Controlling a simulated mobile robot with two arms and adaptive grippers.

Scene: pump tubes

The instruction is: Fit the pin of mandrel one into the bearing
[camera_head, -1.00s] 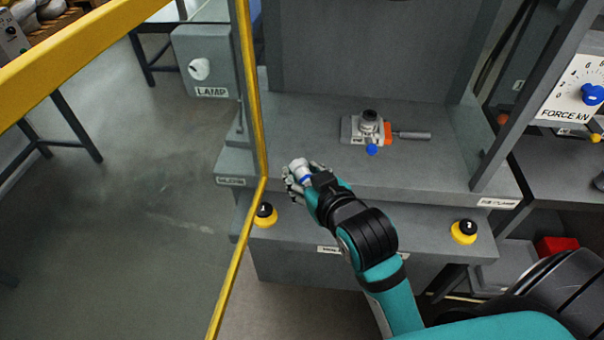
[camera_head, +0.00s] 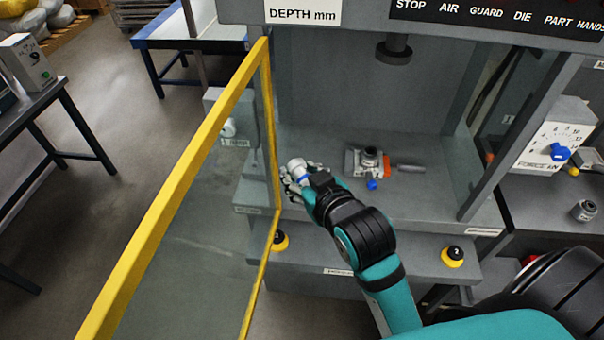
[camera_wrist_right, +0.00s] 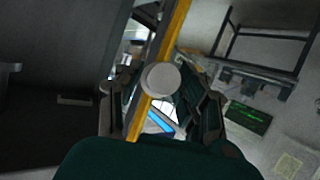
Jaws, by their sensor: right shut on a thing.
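My right gripper (camera_head: 300,180) is shut on a pale, round-ended part with a blue band (camera_head: 297,168), which looks like the mandrel. It holds this part at the left side of the press opening, beside the yellow guard frame. In the right wrist view, the part's round pale end (camera_wrist_right: 161,80) shows between the fingers; its pin cannot be made out. A dark-topped round piece (camera_head: 370,155), perhaps with the bearing, sits in a grey fixture (camera_head: 354,163) on the press bed, right of and apart from the held part. My left gripper is not in view.
The yellow-framed guard (camera_head: 190,165) stands close on the left of my right gripper. A dark ram (camera_head: 394,50) hangs above the fixture. A clamp handle (camera_head: 405,168) sticks out right. Yellow-based buttons (camera_head: 453,257) sit on the front ledge. The bed (camera_head: 420,195) right of the fixture is bare.

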